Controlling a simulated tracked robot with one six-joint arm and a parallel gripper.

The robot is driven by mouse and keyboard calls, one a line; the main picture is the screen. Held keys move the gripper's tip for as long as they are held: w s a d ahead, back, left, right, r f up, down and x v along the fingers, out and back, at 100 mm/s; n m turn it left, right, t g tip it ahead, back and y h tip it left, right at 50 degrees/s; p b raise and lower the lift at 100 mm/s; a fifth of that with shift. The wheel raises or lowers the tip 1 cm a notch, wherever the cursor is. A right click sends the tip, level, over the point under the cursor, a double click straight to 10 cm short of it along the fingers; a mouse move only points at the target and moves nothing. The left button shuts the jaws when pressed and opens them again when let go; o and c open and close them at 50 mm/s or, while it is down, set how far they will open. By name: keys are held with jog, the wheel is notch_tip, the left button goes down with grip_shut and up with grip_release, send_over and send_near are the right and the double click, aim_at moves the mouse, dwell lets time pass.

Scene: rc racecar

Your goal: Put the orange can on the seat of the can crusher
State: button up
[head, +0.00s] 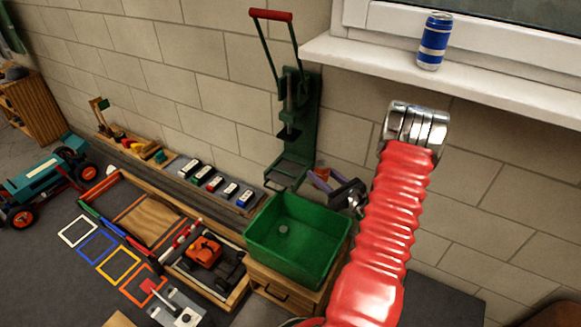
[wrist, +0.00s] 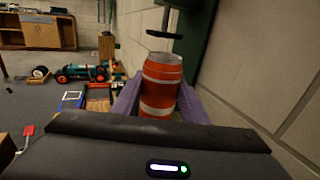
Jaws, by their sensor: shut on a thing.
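The orange can (wrist: 161,85), with pale bands and a silver top, stands nearly upright between the purple fingers of my gripper (wrist: 158,100) in the wrist view. The gripper is shut on it. The green can crusher (head: 312,115) is on the wall in the head view, its red-handled lever raised. Its seat (head: 287,172) is the low green platform. My gripper (head: 325,180) is just right of the seat; the can is barely discernible there. The crusher's green frame (wrist: 197,32) rises behind the can in the wrist view. Whether the can touches the seat cannot be told.
A green bin (head: 298,240) on a wooden cabinet stands below the crusher. A blue can (head: 434,40) stands on the windowsill (head: 480,80). A shelf with several small cars (head: 215,183) runs along the wall to the left. The wall is close on the right in the wrist view.

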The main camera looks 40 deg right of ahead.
jog(key=w, duration=1.6)
jog(key=shift+w+d, duration=0.35)
jog(key=shift+d, duration=0.05)
jog(key=shift+w+f, duration=0.3)
jog(key=shift+f, duration=0.6)
jog(key=shift+w+f, duration=0.3)
jog(key=shift+f, duration=0.55)
jog(key=shift+f, duration=0.15)
jog(key=o, duration=1)
jog(key=s, duration=1.2)
jog(key=shift+a, duration=0.3)
